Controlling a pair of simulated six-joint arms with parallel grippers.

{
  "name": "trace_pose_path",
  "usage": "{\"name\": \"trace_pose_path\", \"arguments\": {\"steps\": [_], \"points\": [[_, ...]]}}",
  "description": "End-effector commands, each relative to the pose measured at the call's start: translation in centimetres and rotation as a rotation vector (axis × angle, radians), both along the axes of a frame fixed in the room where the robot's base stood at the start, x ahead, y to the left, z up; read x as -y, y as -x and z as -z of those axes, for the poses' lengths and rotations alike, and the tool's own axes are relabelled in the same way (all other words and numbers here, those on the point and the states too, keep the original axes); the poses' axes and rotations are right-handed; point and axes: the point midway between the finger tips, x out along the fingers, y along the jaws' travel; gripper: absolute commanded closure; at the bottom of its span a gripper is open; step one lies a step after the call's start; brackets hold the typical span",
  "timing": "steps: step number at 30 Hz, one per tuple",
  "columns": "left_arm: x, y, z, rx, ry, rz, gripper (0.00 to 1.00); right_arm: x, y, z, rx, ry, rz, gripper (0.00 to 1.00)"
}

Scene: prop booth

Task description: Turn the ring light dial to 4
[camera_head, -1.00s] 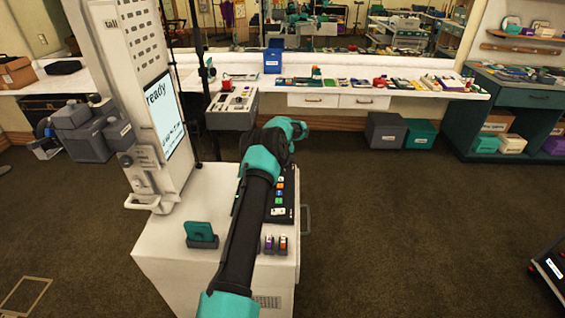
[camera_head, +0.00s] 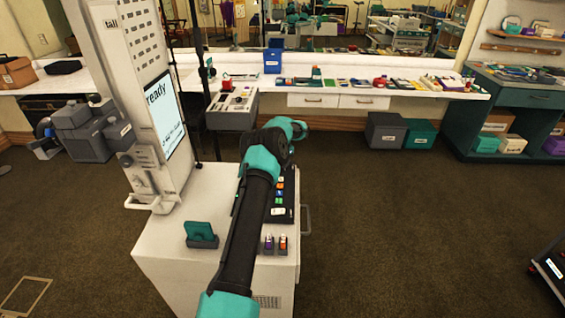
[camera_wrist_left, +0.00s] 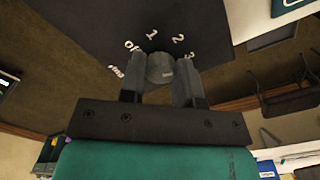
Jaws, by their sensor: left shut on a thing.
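The ring light dial (camera_wrist_left: 159,68) is a small dark grey knob on a dark panel (camera_wrist_left: 95,20) in the left wrist view. White marks around it include "1", "2" and what looks like "OFF"; another mark is partly covered by a finger. I cannot make out a 4 or where the dial points. My left gripper (camera_wrist_left: 158,73) is shut on the dial, one finger on each side. In the head view my left arm reaches up over the white cart, and its fingers and the dial are hidden. My right gripper is in neither view.
The white cart (camera_head: 165,250) carries a tall column with a "ready" screen (camera_head: 165,115), a keypad with coloured buttons (camera_head: 281,205), a teal item in a holder (camera_head: 200,232) and two small switches (camera_head: 275,243). A counter (camera_head: 350,98) runs behind.

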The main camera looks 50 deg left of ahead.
Motion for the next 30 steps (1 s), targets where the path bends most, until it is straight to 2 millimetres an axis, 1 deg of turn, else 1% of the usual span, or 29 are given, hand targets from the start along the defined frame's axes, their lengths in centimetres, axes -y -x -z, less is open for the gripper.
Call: {"name": "trace_pose_path", "arguments": {"steps": [18, 24, 30], "points": [[-0.03, -0.04, -0.08, 0.001, -0.002, 0.573, 0.93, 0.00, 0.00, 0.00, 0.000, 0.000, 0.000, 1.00], [-0.02, -0.05, -0.08, 0.001, -0.002, 0.712, 0.93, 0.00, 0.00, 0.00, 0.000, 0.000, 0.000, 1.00], [-0.02, -0.05, -0.09, 0.001, -0.002, 0.794, 0.93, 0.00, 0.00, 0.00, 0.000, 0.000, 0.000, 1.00]]}}
